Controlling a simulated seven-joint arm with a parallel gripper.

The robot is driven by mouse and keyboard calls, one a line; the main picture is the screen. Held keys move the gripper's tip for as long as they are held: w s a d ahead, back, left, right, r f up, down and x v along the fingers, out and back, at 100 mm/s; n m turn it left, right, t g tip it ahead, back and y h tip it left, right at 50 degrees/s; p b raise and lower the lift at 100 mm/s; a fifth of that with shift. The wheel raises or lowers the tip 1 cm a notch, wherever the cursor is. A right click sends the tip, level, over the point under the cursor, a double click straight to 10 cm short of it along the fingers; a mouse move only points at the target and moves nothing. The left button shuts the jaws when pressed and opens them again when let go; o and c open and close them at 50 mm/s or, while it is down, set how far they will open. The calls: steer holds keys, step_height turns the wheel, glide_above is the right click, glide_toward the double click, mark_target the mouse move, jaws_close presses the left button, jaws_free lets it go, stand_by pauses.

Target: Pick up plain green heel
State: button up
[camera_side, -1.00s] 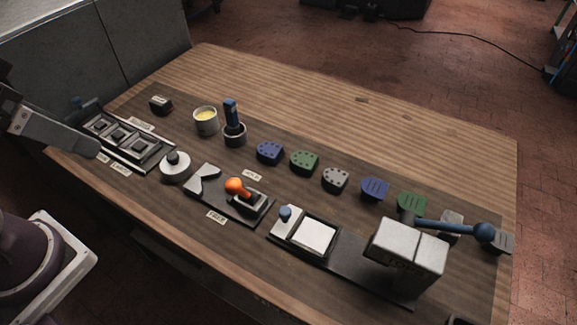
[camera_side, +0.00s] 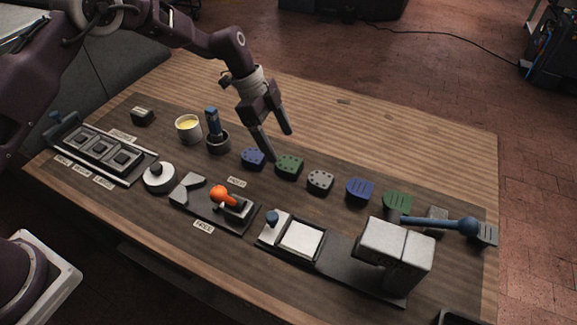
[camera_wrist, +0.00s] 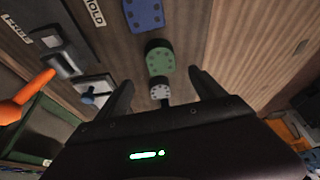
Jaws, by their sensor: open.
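Two green heels show in the side view. One, with small dark dots on top (camera_side: 289,166), lies in the row between a blue and a grey dotted heel; it also shows in the wrist view (camera_wrist: 159,58). The other, with line grooves on top (camera_side: 397,202), lies further right, partly behind the press's blue lever. Neither top looks fully plain. My gripper (camera_side: 280,145) is open and empty, pointing down above the dotted green heel. In the wrist view the dotted green heel lies ahead, between the lines of the two fingers, apart from them.
Dotted blue (camera_side: 253,159) and grey (camera_side: 320,182) heels flank the dotted green one closely. A grooved blue heel (camera_side: 360,190) lies further right. The press (camera_side: 394,252) stands front right. A cup of yellow stuff (camera_side: 188,128) and a blue-handled tool (camera_side: 213,125) stand left. The table behind is clear.

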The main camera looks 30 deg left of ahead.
mark_target(287, 162)
steer(key=x, duration=0.5)
steer(key=a+x, duration=0.1)
steer(key=x, duration=0.1)
steer(key=shift+w+f, duration=0.15)
steer(key=shift+f, duration=0.25)
jaws_close()
